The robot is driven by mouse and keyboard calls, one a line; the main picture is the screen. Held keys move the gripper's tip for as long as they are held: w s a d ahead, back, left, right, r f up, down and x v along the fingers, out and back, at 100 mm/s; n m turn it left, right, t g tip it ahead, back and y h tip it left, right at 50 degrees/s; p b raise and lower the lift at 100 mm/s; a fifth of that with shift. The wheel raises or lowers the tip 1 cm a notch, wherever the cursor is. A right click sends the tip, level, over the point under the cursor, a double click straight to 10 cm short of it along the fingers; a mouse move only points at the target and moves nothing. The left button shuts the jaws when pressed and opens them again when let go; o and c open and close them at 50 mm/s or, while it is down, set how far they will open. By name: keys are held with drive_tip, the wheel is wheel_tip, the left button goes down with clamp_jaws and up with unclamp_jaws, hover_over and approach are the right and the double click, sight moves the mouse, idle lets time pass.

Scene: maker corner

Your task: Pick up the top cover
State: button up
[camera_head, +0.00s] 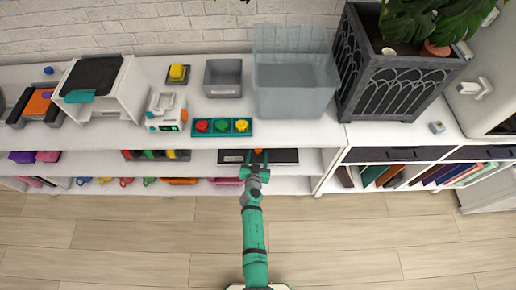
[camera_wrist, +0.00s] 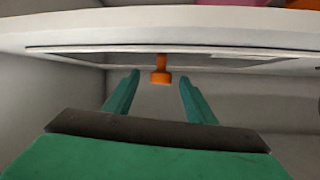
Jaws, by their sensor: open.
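A dark flat panel with a pale rim and an orange knob, which I take to be the top cover (camera_head: 284,157), lies on the shelf below the white top in the head view. In the wrist view the cover (camera_wrist: 220,60) shows nearly edge-on, with its orange knob (camera_wrist: 160,76) standing out from its middle. My gripper (camera_head: 257,165) reaches to the shelf front at the knob. In the wrist view my gripper's (camera_wrist: 159,80) two teal fingers are apart and empty, with the knob between their tips in the picture. No contact shows.
The white shelf edge (camera_wrist: 60,38) runs close along the cover in the wrist view. On the top stand a clear bin (camera_head: 295,90), a grey box (camera_head: 223,78) and a teal tray with coloured knobs (camera_head: 222,128). The wooden floor (camera_head: 130,245) in front is clear.

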sight(257, 152)
drive_tip(key=shift+x, duration=2.4)
drive_tip(key=shift+r, duration=0.1)
drive_tip(key=shift+a, duration=0.15)
clamp_jaws()
